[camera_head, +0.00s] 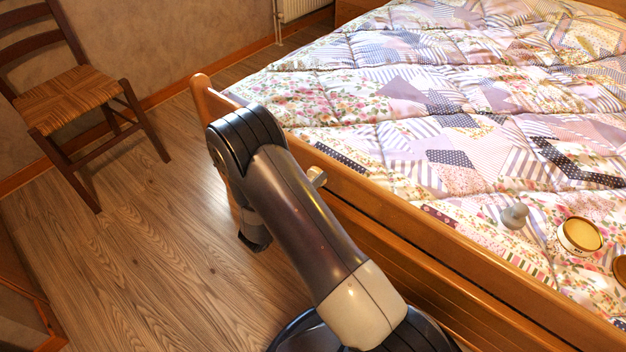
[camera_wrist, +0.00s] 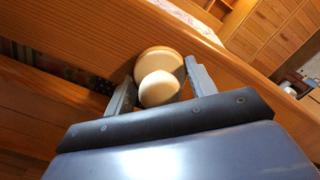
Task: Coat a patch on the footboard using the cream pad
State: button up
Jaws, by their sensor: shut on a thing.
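The wooden footboard (camera_head: 400,215) runs diagonally across the head view; its broad wood face also fills much of the wrist view (camera_wrist: 75,50). My gripper (camera_wrist: 158,85) is shut on the cream pad (camera_wrist: 160,63), a pale disc with a rounded knob between the two fingers. The disc side faces the footboard; I cannot tell if it touches. In the head view my arm hides the gripper, and a small pale piece (camera_head: 316,177), apparently the pad, shows beside the arm at the footboard. No coated patch can be made out.
On the quilt (camera_head: 430,110) stand an open jar of yellowish cream (camera_head: 580,237), a grey knobbed piece (camera_head: 515,216) and a brown round thing at the right edge (camera_head: 620,267). A chair (camera_head: 75,95) stands at the left. The floor (camera_head: 140,250) between is clear.

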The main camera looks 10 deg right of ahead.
jog(key=shift+v, duration=2.85)
jog(key=shift+a, duration=0.1)
jog(key=v, duration=0.2)
jog(key=shift+s+a+r, duration=0.1)
jog(key=shift+s+a, duration=0.15)
jog(key=shift+a, duration=0.1)
